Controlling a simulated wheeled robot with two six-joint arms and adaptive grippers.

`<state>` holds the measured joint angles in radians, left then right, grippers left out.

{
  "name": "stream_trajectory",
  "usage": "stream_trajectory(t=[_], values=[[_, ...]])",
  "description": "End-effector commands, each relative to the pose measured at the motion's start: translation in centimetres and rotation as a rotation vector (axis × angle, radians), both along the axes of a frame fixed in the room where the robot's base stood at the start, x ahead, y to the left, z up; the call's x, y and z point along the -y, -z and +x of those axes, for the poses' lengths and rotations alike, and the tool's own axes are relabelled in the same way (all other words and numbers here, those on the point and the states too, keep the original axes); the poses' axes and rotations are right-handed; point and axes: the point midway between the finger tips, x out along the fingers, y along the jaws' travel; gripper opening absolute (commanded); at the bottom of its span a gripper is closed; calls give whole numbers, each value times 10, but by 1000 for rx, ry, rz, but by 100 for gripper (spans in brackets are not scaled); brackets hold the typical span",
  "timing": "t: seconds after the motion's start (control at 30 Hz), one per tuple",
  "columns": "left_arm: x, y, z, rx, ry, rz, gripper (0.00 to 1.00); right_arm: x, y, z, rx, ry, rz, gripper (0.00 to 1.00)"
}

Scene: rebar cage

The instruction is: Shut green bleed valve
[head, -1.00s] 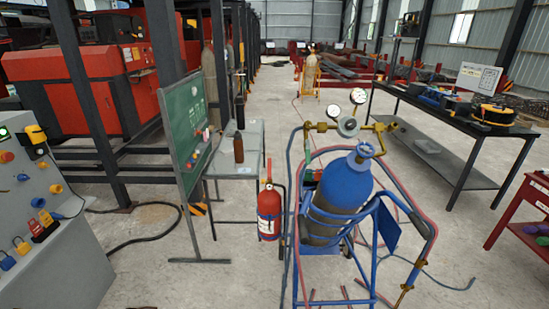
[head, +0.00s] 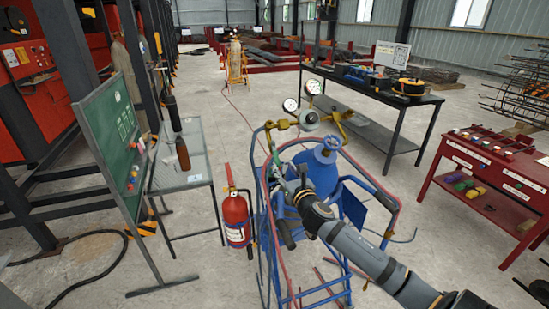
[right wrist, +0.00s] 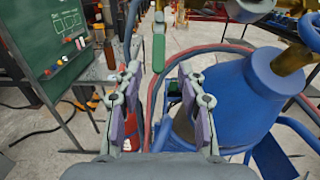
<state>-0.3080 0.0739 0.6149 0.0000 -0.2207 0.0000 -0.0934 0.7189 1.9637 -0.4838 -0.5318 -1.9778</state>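A green bleed valve handle (right wrist: 158,50) hangs upright below the brass pipework in the right wrist view, just beyond and between my fingertips. My right gripper (right wrist: 159,78) is open, with nothing between its fingers and a gap to the green handle. In the head view my right gripper (head: 287,178) is in front of the blue gas cylinder (head: 318,172), below the brass manifold (head: 283,124) with its gauges. My left gripper is out of view.
The cylinder stands in a blue tube cart (head: 262,215) with red hoses around it. A red fire extinguisher (head: 236,220) is at the cart's left. A green board (head: 112,135) and a grey table (head: 190,175) stand further left. A red bench (head: 480,165) is at the right.

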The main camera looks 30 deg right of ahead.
Motion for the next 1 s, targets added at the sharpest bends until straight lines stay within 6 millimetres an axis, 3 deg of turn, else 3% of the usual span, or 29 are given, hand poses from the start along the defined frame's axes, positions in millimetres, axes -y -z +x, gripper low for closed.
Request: stream_trajectory(t=[0.1, 0.3, 0.5, 0.73, 1.0], values=[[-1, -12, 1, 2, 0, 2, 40, 6, -5, 28, 4, 3, 11, 40], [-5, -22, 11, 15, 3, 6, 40, 16, -3, 61, 1, 2, 4, 40], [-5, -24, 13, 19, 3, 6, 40, 18, -1, 74, -1, 0, 2, 40], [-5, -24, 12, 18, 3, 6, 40, 18, 0, 74, -1, 0, 1, 40], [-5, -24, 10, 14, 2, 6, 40, 18, 0, 74, -1, 0, 1, 3]])
